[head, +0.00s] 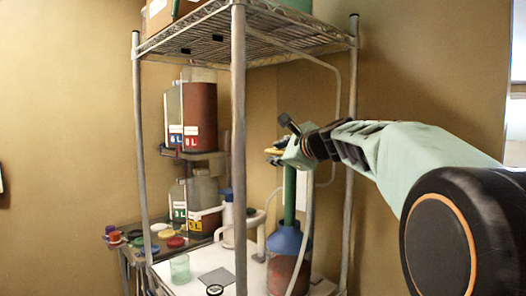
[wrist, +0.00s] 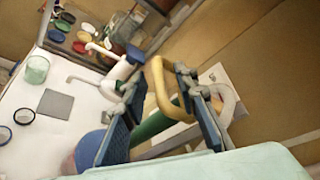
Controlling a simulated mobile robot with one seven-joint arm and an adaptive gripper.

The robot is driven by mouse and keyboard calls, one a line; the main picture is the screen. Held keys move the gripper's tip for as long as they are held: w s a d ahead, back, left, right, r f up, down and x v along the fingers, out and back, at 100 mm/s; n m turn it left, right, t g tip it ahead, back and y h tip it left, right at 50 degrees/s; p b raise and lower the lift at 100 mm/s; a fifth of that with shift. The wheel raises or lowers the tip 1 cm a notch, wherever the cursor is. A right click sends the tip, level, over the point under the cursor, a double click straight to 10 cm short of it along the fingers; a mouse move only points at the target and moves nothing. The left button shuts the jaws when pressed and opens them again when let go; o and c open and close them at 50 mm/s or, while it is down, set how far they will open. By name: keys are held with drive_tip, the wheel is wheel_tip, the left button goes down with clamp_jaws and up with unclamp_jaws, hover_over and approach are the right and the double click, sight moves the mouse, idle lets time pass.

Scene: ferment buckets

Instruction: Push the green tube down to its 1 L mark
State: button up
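The green tube (head: 289,197) stands upright, its lower end in a blue funnel-shaped piece (head: 287,242) on a reddish vessel (head: 283,274). A yellow handle (head: 274,151) sits at the tube's top. The wrist view shows the handle (wrist: 158,92) as a loop, with part of the green tube (wrist: 152,126) below. My gripper (head: 293,150) is at the top of the tube. In the wrist view my gripper (wrist: 160,90) has its two dark blue fingers well apart, one each side of the handle, with a gap visible at left. I cannot make out the 1 L mark.
Wire-rack posts (head: 239,130) stand close by. Labelled containers (head: 192,115) stand behind. Coloured lids (head: 176,242) lie on a side table.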

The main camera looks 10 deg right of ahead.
drive_tip(key=shift+x, duration=0.75)
drive_tip(key=shift+c, duration=0.3)
clamp_jaws()
